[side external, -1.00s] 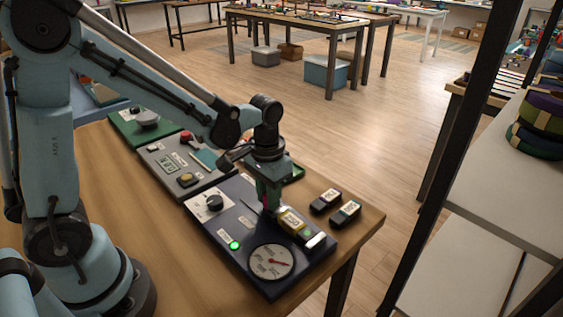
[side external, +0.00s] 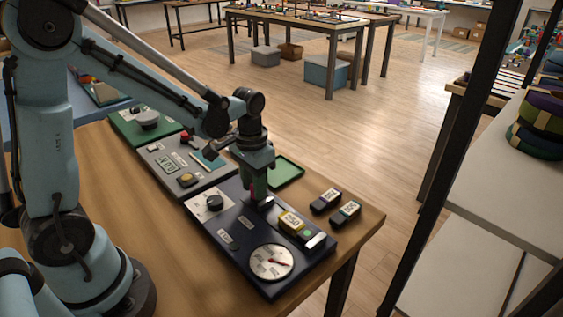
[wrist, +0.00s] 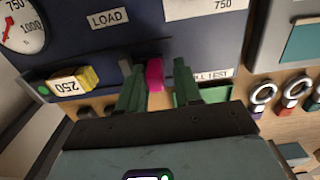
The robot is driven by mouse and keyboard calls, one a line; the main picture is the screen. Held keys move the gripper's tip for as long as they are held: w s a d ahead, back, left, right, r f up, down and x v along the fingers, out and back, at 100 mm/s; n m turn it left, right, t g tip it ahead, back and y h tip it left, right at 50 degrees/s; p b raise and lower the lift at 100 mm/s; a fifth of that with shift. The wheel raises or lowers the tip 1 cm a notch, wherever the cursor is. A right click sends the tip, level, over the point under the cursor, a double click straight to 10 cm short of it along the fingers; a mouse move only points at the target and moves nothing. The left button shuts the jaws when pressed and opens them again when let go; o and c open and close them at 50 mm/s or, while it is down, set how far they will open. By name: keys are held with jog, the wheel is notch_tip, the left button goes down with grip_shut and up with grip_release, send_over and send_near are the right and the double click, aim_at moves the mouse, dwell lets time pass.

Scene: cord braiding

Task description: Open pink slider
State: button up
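The pink slider (wrist: 155,75) stands as an upright tab between the two green fingers of my gripper (wrist: 157,88) in the wrist view. It lies close against the left finger, and a narrow gap shows between it and the right finger. My gripper looks open around the slider. In the side external view, my gripper (side external: 261,203) is down at the far edge of the dark blue panel (side external: 262,229), with a bit of the pink slider (side external: 254,190) showing at its left side. The finger ends are partly hidden there.
A yellow block marked 250 (side external: 291,222) sits on the panel close to my gripper. The panel also has a gauge (side external: 271,262) and a black knob (side external: 214,203). Two dark blocks (side external: 326,201) (side external: 346,212) lie to the right. A green tray (side external: 286,172) lies behind.

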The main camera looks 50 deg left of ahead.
notch_tip(320, 180, up, 12)
dwell(0.7)
jog(key=t, duration=0.7)
send_near(252, 185)
jog(key=shift+w+d+r, duration=0.15)
jog(key=shift+d+r, duration=0.2)
jog(key=shift+d, duration=0.3)
jog(key=shift+w+d+r, duration=0.1)
jog(key=shift+d+r, duration=0.2)
jog(key=shift+d, duration=0.3)
